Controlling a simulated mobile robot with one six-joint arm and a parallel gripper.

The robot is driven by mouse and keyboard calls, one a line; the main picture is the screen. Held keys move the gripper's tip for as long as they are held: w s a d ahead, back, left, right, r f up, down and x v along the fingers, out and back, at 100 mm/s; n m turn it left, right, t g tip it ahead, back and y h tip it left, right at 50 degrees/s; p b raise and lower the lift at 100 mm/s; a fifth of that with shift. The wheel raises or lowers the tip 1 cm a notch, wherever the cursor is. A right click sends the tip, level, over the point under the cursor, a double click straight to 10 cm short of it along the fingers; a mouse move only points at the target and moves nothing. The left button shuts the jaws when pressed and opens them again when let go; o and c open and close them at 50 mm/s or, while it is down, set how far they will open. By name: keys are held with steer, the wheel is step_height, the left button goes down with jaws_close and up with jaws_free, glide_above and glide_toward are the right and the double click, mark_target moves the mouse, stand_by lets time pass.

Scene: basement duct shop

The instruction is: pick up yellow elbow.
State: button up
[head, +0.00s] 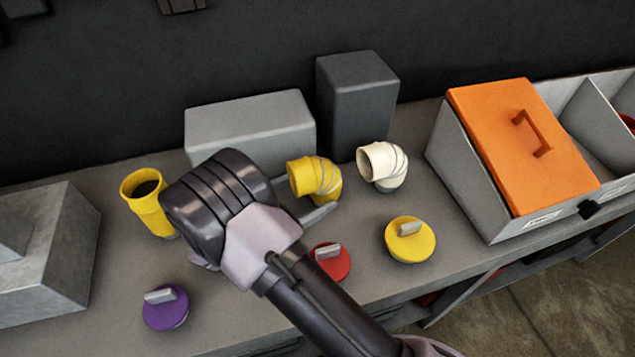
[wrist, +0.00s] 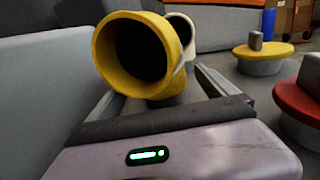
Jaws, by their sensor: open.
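The yellow elbow (head: 316,176) stands on the bench near the middle of the head view, its round mouth facing left. In the wrist view the yellow elbow (wrist: 140,55) is close ahead, with its dark open mouth facing me. My gripper (wrist: 160,90) is open, with one finger on each side of the elbow's lower part; I cannot tell whether they touch it. In the head view my gripper (head: 311,207) is partly hidden by my wrist, with a finger showing just below the elbow.
A cream elbow (head: 380,165) stands close right of the yellow one. Grey (head: 250,122) and dark (head: 357,100) boxes stand behind. A yellow pipe (head: 148,203) is left. Red (head: 330,262), yellow (head: 410,240) and purple (head: 166,309) knobbed caps lie in front. An orange-lidded bin (head: 490,130) is right.

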steer(key=x, duration=0.3)
steer(key=shift+w+d+f+b, duration=0.1)
steer(key=shift+d+f+b, duration=0.15)
steer(key=shift+b, duration=0.15)
steer(key=shift+r, duration=0.1)
steer(key=c, duration=1.6)
